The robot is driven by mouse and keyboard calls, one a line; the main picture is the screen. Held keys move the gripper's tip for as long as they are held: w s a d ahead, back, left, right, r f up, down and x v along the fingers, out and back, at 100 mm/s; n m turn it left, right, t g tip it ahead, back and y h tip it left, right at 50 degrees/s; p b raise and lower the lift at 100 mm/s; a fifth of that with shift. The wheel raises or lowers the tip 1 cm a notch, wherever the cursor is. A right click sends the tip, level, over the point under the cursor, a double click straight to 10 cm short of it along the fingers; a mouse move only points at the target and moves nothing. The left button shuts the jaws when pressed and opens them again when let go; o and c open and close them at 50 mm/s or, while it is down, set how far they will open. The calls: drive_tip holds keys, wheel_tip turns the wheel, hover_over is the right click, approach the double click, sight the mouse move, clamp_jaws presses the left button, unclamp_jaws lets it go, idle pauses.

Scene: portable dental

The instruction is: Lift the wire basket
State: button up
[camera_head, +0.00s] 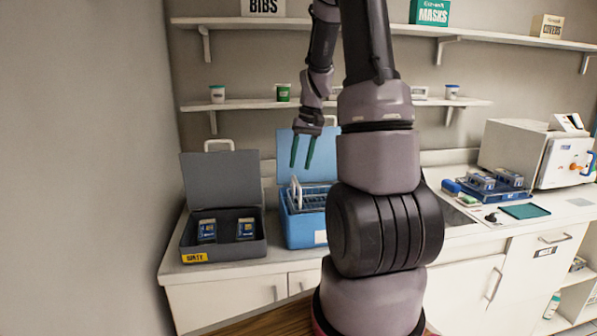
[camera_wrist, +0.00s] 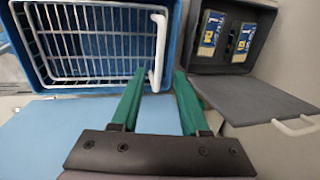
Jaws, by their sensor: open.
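The white wire basket (camera_wrist: 92,48) sits inside the blue box (camera_wrist: 28,84), seen from above in the wrist view. Its thick white handle (camera_wrist: 158,50) stands along the basket's right side in that view. In the head view the basket (camera_head: 297,193) shows in the open blue box (camera_head: 300,229), partly hidden by my arm. My gripper (camera_head: 302,166) is above the box with its green fingers pointing down. In the wrist view my gripper (camera_wrist: 158,72) is open and empty, its fingertips close to the near end of the handle; I cannot tell whether they touch it.
The raised blue lid (camera_head: 290,150) is behind the box. Shelves (camera_head: 245,104) with cups hang above. A white machine (camera_head: 520,155) stands far right.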

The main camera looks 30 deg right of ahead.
wheel_tip(320, 180, up, 7)
drive_tip(key=d, duration=0.1)
drive_tip(key=shift+s+d+f, duration=0.15)
drive_tip(key=shift+f, duration=0.05)
drive_tip(key=shift+r, duration=0.1)
drive_tip(key=s+a+r+t, duration=0.3)
drive_tip(key=s+a+r, duration=0.3)
drive_tip(key=s+a, duration=0.2)
drive_tip(key=s+a+r+m+t, duration=0.1)
drive_tip(key=s+a+r+t, duration=0.2)
drive_tip(key=s, duration=0.9)
drive_tip(key=a+r, duration=0.3)
drive_tip(key=a, duration=0.2)
drive_tip(key=shift+s+a+r+t, duration=0.15)
drive_tip(key=shift+r+t, duration=0.15)
drive_tip(key=shift+r, duration=0.05)
